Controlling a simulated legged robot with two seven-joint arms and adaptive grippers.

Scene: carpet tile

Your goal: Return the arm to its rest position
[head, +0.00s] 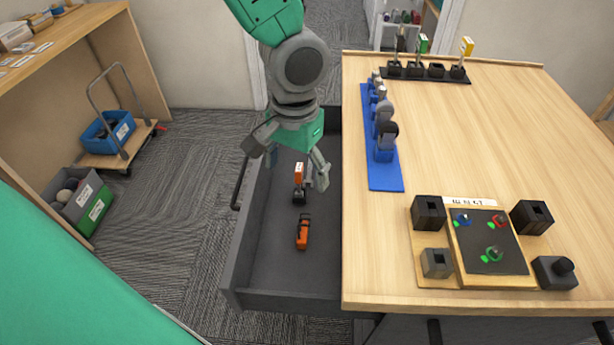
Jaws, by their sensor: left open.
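My left gripper (291,165) hangs from an arm that comes in from the top, over the open drawer (262,270). Its fingers are spread and hold nothing that I can see. The dark grey drawer is pulled out to the left of the wooden table. An orange and black tool (303,231) lies in it, and another orange and black item (299,183) is just below the gripper's fingers. The gripper hides the drawer's far part. My right gripper is not in the view.
The wooden table (480,150) carries a blue rack (385,177) of grey parts, a black holder (430,78) at the back, and a board with dark blocks (488,256) at the front. A trolley with a blue bin (108,132) and a grey bin (82,202) stand at left. Carpet between is clear.

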